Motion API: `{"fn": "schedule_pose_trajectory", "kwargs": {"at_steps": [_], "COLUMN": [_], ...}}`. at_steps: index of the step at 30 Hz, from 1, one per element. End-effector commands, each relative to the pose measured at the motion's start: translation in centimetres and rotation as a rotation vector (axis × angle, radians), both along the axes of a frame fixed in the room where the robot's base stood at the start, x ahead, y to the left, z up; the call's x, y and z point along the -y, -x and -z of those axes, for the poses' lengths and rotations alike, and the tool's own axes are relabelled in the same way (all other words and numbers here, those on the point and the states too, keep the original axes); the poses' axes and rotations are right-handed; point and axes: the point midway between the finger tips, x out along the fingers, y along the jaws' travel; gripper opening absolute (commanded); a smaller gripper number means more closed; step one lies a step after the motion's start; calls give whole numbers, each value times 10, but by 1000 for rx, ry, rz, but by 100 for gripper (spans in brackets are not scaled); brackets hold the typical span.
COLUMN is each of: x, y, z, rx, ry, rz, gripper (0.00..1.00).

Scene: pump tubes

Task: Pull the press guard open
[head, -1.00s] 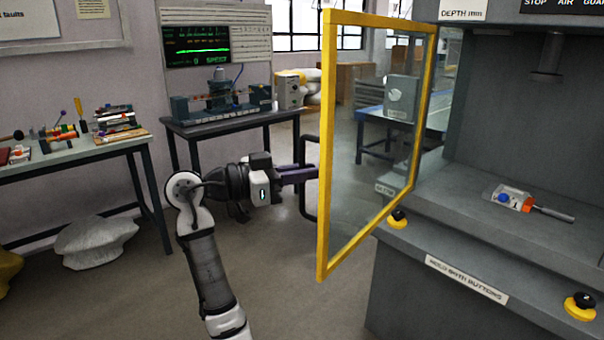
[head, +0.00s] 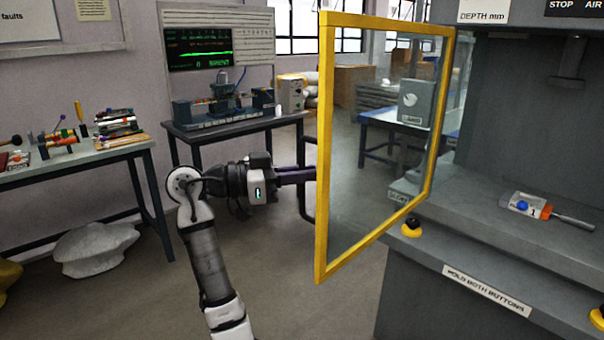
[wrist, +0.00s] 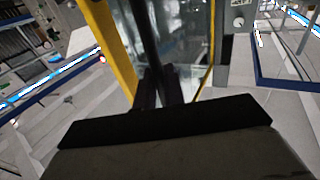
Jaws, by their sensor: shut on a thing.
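The press guard (head: 321,150) is a clear pane in a yellow frame. In the head view it stands swung out from the grey press (head: 530,150), leaving the press opening uncovered. A black bar handle (head: 304,180) is on the guard's outer left side. My gripper (head: 306,175) reaches the handle from the left and is shut on it; the fingertips are partly hidden behind the yellow frame. In the wrist view the dark handle (wrist: 150,50) runs up from between my fingers (wrist: 160,98), beside the yellow frame (wrist: 112,50).
Black-and-yellow buttons (head: 411,228) sit on the press front. A bench with tools (head: 80,160) stands at the left, a test bench (head: 230,130) behind. A grey sack (head: 95,248) lies on the floor. Floor around my arm is clear.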

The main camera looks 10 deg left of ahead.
Motion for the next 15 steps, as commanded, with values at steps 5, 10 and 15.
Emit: {"fn": "schedule_pose_trajectory", "kwargs": {"at_steps": [5, 10, 15], "x": [0, 0, 0], "y": [0, 0, 0], "z": [0, 0, 0], "rx": [-1, -1, 0], "ry": [0, 0, -1], "rz": [0, 0, 0], "gripper": [12, 25, 25]}}
